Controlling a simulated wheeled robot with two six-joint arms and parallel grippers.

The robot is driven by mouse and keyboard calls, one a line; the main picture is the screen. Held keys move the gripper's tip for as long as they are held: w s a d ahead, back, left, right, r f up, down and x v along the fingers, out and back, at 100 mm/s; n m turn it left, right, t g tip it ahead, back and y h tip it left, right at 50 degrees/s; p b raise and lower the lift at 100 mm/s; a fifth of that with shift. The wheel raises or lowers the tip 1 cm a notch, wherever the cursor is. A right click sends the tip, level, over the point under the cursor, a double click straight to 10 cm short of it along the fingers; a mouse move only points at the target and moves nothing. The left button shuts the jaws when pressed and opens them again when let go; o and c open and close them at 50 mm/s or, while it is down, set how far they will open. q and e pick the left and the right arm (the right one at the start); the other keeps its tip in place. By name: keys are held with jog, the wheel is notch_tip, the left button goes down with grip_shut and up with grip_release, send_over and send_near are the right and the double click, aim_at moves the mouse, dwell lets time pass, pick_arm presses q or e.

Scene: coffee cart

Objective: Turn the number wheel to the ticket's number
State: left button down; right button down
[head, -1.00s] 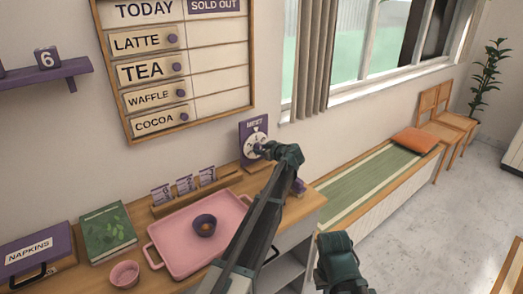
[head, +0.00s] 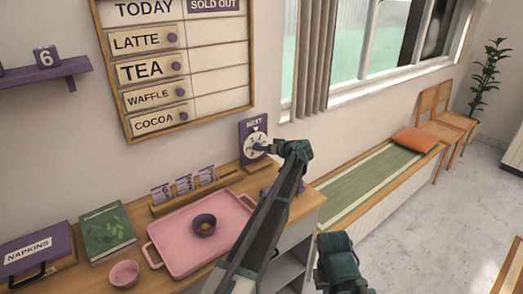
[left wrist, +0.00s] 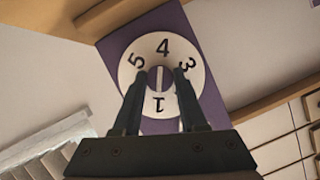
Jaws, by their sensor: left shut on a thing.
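The number wheel (left wrist: 192,74) is a white disc on a purple "NEXT" stand (head: 250,130) at the counter's back. In the left wrist view, 4 is at the top, 5 upper left, 3 upper right and 1 at the bottom; my fingers hide other parts of its rim. My left gripper (left wrist: 160,80) is shut on the wheel's purple centre knob (left wrist: 160,78), one finger on each side. My right gripper is not visible, only part of my right arm.
A pink tray (head: 180,261) with a dark bowl (head: 204,224) stands below the rack.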

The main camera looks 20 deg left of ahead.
pick_arm(q)
jog(key=shift+w+d+f+m+g+y+b, duration=0.1)
jog(key=shift+m+g+y+b, duration=0.4)
jog(key=shift+m, duration=0.5)
jog(key=shift+f+m+g+y+b, duration=0.1)
jog(key=shift+m+g+y+b, duration=0.35)
jog(key=shift+m, duration=0.55)
jog(key=shift+r, duration=0.1)
jog(key=shift+c, duration=2.3)
grip_release()
jog(key=p+v, duration=0.3)
jog(key=v, duration=1)
jog(key=shift+d, duration=0.4)
